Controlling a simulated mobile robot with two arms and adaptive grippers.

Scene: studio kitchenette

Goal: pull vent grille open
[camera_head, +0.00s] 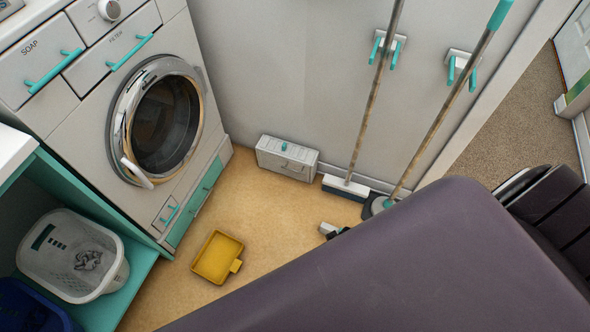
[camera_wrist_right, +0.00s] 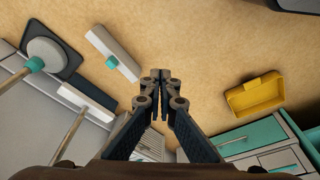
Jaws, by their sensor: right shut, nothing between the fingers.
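The vent grille (camera_head: 287,165) is a low, pale box-like panel at the foot of the wall, between the washing machine and the broom. My right gripper (camera_wrist_right: 160,75) is shut and empty over the floor, apart from the grille. My left gripper is in neither view.
A white bar with a teal knob (camera_wrist_right: 113,61) shows over the floor. The broom (camera_head: 346,186) and mop (camera_head: 378,206) stand right of the grille. The yellow dustpan (camera_head: 215,257) lies near the washing machine (camera_head: 165,115).

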